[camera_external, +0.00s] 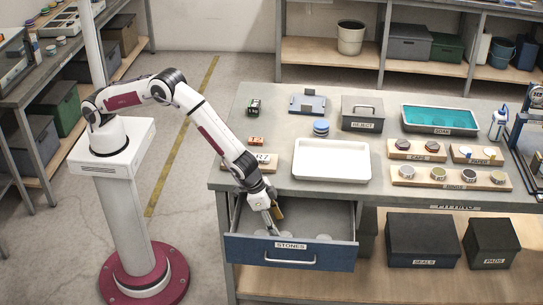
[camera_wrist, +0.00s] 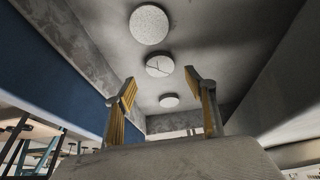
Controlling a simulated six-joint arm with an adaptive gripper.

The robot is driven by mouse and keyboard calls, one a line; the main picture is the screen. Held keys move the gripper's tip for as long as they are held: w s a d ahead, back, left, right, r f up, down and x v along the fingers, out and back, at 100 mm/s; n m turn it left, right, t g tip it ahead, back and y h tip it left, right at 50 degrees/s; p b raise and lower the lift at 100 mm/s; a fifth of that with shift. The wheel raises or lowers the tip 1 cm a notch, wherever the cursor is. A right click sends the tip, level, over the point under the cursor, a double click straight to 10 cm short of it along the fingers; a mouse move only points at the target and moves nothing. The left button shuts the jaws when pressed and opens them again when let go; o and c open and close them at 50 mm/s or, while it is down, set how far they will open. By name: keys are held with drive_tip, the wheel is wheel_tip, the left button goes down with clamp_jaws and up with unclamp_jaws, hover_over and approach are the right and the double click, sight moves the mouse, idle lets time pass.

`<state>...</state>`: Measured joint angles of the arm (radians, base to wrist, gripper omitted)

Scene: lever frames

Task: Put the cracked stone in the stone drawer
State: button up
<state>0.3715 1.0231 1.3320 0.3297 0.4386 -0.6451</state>
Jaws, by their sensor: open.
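The stone drawer (camera_external: 290,252), blue-fronted and labelled STONES, stands pulled open under the bench. My gripper (camera_external: 274,222) points down into it, partly hidden by the arm. In the wrist view my gripper (camera_wrist: 160,84) is open, its yellow-padded fingers apart with nothing between them. The cracked stone (camera_wrist: 159,67), a pale round disc with dark branching lines, lies on the grey drawer floor just beyond the fingertips. It lies between a larger-looking speckled disc (camera_wrist: 149,24) and a smaller-looking pale disc (camera_wrist: 169,100). Which disc is cracked cannot be told in the external view.
The drawer walls stand close around my gripper. On the bench above are a white tray (camera_external: 331,161), a dark REJECT box (camera_external: 362,113), a teal SOAK basin (camera_external: 440,119) and wooden racks with small round parts (camera_external: 450,178). Dark bins (camera_external: 424,239) stand on the shelf at the right.

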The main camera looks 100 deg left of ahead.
drive_tip(key=v, duration=0.6)
drive_tip(key=shift+s+r, duration=0.25)
drive_tip(key=shift+r, duration=0.05)
idle(0.7)
drive_tip(key=s+a+r, duration=0.5)
drive_tip(key=r, duration=0.4)
drive_tip(key=s+a+r, duration=0.5)
drive_tip(key=r, duration=0.3)
drive_tip(key=s+a+r, duration=0.5)
drive_tip(key=r, duration=0.4)
drive_tip(key=s+a+r, duration=0.1)
drive_tip(key=s+a, duration=0.2)
drive_tip(key=s, duration=1.1)
drive_tip(key=s+a+r+t, duration=0.1)
drive_tip(key=s+a, duration=0.3)
drive_tip(key=s, duration=1)
drive_tip(key=shift+a, duration=0.3)
